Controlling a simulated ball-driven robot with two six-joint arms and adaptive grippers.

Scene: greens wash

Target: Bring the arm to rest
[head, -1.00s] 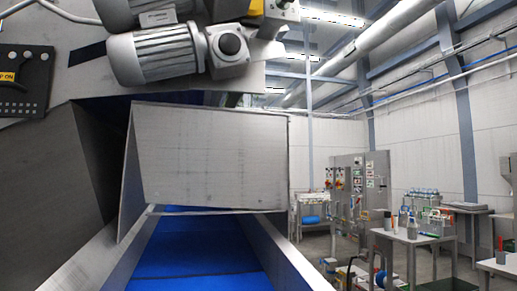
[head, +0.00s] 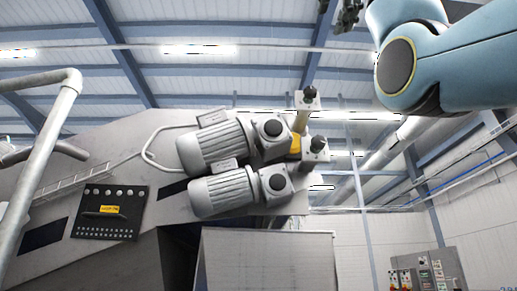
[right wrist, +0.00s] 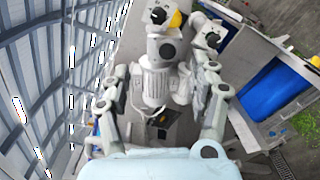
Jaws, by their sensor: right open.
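My right arm shows light blue at the top right of the head view. My right gripper (head: 347,15) is a small dark shape at the top edge of that view, partly cut off, open, with nothing seen in it. It is up in the air, apart in the picture from the motors and the machine. My left gripper is in neither view.
Two grey motors (head: 238,190) sit on a sloping metal machine (head: 110,255) with a black control panel (head: 110,212). A pipe railing (head: 38,165) stands at the left. A grey cabinet (head: 428,270) is at the lower right. A blue belt (right wrist: 272,92) shows in the right wrist view.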

